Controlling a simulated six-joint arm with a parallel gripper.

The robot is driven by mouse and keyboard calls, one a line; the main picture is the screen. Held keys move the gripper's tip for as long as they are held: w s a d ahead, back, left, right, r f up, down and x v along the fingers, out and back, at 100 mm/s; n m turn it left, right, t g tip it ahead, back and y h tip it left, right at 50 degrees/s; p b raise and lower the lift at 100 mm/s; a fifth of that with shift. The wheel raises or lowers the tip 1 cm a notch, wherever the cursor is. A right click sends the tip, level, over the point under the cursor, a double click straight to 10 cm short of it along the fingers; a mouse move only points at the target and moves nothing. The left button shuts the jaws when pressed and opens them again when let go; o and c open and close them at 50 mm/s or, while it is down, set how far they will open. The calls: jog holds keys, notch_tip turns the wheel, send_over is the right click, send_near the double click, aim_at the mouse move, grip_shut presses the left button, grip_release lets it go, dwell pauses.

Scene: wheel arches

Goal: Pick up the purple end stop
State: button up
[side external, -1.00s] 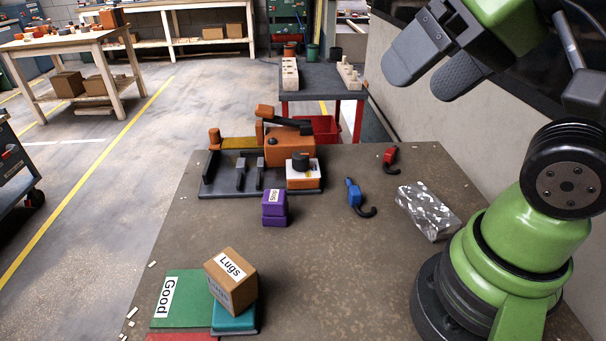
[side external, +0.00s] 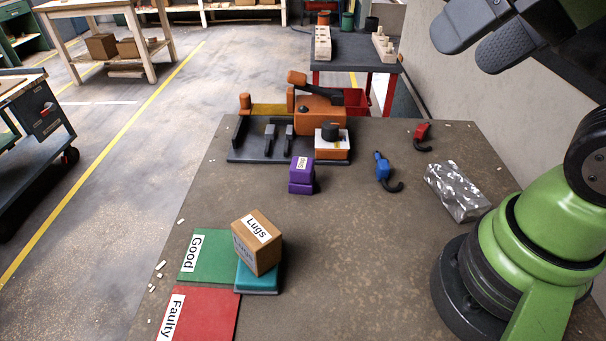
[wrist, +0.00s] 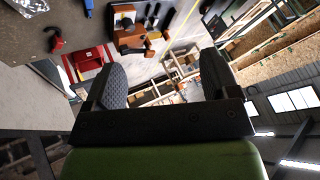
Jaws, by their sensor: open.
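The purple end stop (side external: 301,175) stands on the brown work table, just in front of the orange fixture. It looks like a small purple block with a white label on top and a dark line around its middle. My gripper (side external: 487,36) is at the upper right of the side view, high above the table and well apart from the purple block. Its two fingers are apart with nothing between them, as the wrist view (wrist: 163,62) also shows. The purple block cannot be made out in the wrist view.
An orange fixture (side external: 318,104) on a dark base stands behind. A cardboard Lugs box (side external: 257,242) sits tilted on a teal block (side external: 258,278) by the green Good mat (side external: 212,262) and red Faulty mat (side external: 212,315). A blue hooked tool (side external: 382,168), red tool (side external: 422,133) and mottled block (side external: 458,190) lie right.

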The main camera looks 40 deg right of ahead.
jog(key=n+g+h, duration=0.2)
jog(key=n+g, duration=0.4)
jog(key=n, duration=0.4)
send_over(304, 163)
jog(key=s, duration=0.2)
notch_tip(304, 163, down, 15)
jog(key=shift+n+g, duration=0.6)
jog(key=shift+n, duration=0.3)
jog(key=f, duration=0.3)
jog(key=w+f, duration=0.1)
jog(key=f, duration=0.5)
jog(key=shift+w+a+f, duration=0.15)
jog(key=shift+w+f, duration=0.15)
notch_tip(304, 163, down, 6)
jog(key=shift+w+r, duration=0.1)
jog(key=c, duration=1)
